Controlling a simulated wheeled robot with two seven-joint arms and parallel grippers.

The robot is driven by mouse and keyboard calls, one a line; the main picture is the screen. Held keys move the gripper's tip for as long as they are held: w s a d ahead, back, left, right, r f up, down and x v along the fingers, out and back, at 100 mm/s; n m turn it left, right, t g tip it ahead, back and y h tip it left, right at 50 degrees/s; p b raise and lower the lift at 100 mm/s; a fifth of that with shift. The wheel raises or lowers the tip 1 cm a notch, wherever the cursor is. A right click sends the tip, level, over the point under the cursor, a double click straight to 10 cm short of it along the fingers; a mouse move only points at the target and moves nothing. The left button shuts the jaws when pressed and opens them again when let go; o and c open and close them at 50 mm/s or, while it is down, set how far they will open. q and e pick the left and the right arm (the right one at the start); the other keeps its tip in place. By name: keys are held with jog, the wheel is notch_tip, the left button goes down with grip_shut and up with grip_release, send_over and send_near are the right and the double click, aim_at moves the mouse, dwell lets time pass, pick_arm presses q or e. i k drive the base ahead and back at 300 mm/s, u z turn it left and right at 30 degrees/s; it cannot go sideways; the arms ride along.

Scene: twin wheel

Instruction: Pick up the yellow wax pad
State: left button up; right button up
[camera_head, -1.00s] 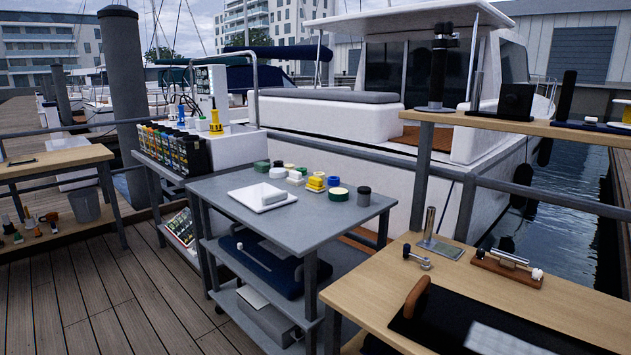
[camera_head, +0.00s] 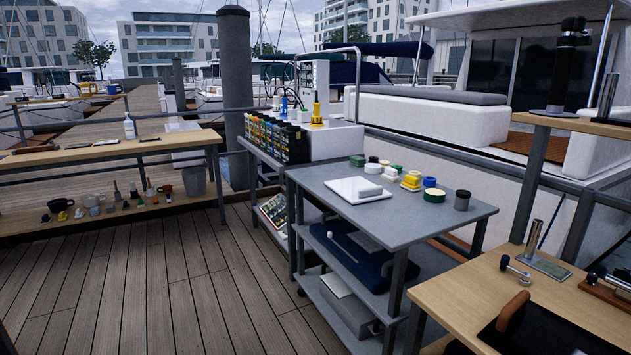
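A small yellow block-like thing (camera_head: 411,182), which looks like the yellow wax pad, sits on the top of the grey cart (camera_head: 445,222), toward its back edge. It is too small to make out in detail. A round green and pale yellow pad (camera_head: 434,195) lies just right of it. Neither of my grippers is in view.
On the cart top are a white tray with a grey block (camera_head: 352,196), several small round pads and a dark cup (camera_head: 462,200). A wooden bench (camera_head: 490,300) stands at front right, another (camera_head: 90,155) at left. The deck (camera_head: 150,280) between is clear.

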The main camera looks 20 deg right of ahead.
aim_at(411, 183)
jog(key=u, duration=0.7)
jog(key=i, duration=2.95)
jog(key=z, duration=2.8)
